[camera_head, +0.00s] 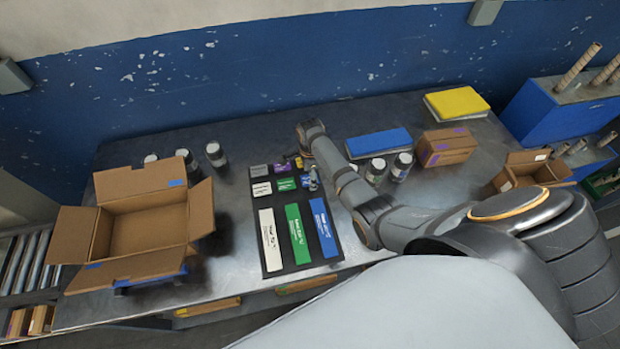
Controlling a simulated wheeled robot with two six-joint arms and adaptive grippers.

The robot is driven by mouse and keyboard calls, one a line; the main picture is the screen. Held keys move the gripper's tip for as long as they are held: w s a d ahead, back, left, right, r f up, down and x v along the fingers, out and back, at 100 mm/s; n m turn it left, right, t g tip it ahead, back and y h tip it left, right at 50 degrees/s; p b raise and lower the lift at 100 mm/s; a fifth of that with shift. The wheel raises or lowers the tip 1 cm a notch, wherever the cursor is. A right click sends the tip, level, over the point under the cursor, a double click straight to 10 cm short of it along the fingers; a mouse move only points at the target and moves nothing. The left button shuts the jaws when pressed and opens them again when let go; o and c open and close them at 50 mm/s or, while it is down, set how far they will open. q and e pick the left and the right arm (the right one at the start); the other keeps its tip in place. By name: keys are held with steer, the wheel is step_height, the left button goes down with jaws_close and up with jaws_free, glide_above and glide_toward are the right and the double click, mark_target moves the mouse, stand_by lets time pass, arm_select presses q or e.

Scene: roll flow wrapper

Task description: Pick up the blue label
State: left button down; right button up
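A long blue label (323,228) lies on the black label board (302,267), at the right end of a row with a long green label (297,234) and a long white label (270,240). A small blue label (305,181) lies in the rows behind, partly hidden by my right gripper. My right arm comes in from the right, and its gripper (313,182) points down over the board's right side, behind the long blue label. Its fingers are too small to tell whether they are open or shut. My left gripper is not in view.
An open cardboard box (146,230) stands left of the board, with several jars behind it. Jars (401,167), a blue slab (378,142), a closed carton (446,147), a yellow-topped stack (457,102) and another open box (535,168) are to the right.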

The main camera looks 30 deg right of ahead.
steer(key=shift+w+f, duration=0.1)
steer(key=shift+f, duration=0.2)
stand_by(0.5)
steer(key=c, duration=0.8)
